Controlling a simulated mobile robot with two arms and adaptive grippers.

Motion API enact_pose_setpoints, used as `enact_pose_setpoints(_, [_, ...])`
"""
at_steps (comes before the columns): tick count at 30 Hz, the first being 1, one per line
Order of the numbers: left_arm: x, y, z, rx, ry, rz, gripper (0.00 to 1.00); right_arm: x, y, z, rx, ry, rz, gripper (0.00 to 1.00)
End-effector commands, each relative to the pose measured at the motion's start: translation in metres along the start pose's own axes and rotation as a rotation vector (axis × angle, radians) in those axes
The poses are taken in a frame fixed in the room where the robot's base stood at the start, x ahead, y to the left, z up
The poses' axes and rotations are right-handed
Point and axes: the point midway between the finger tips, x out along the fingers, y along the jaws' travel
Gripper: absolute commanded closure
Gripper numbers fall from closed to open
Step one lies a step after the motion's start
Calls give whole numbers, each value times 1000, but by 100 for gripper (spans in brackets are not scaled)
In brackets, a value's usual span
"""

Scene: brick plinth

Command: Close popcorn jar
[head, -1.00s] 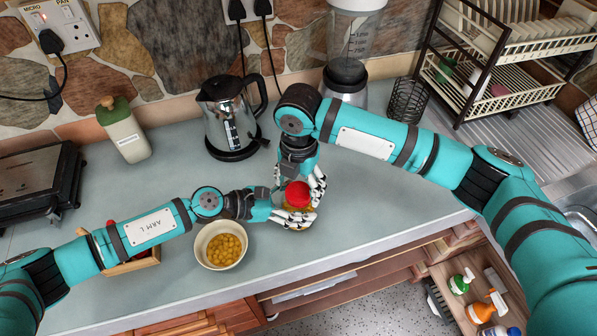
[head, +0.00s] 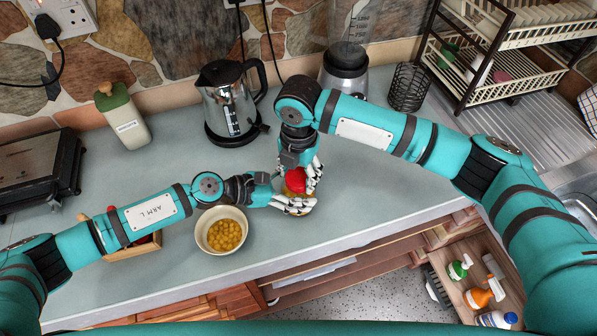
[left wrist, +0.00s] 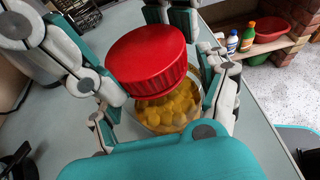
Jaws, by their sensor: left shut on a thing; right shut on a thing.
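The popcorn jar (left wrist: 168,110) is clear glass filled with yellow popcorn. The lid also shows in the head view (head: 296,181). My left gripper (head: 294,207) is shut around the jar from the left and front, with its fingers on both sides in the left wrist view. My right gripper (head: 309,180) comes from above and behind, shut on the red lid. Fingers hide most of the jar in the head view.
A bowl of yellow popcorn (head: 223,248) stands close below my left arm. A wooden box (head: 137,248) is partly under that arm. A kettle (head: 229,102), a green-topped bottle (head: 124,116) and a blender (head: 345,72) stand behind. The counter's front edge is near.

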Motion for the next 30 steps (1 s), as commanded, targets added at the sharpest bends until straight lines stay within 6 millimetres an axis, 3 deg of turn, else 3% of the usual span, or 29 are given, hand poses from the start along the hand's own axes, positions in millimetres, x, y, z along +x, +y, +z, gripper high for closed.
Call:
enact_pose_setpoints(7, [0,0,-1,0,2,-1,100,0,0,-1,251,1,0,85])
enact_pose_setpoints(16, [0,0,-1,0,2,-1,100,0,0,0,279,0,-1,85])
enact_pose_setpoints(17, [0,0,-1,0,2,-1,100,0,0,0,279,0,0,43])
enact_pose_setpoints(18, [0,0,-1,0,2,-1,100,0,0,0,279,0,0,38])
enact_pose_setpoints(21, [0,0,-1,0,2,-1,100,0,0,0,278,0,0,25])
enact_pose_setpoints(30, [0,0,-1,0,2,-1,100,-1,0,0,278,0,0,24])
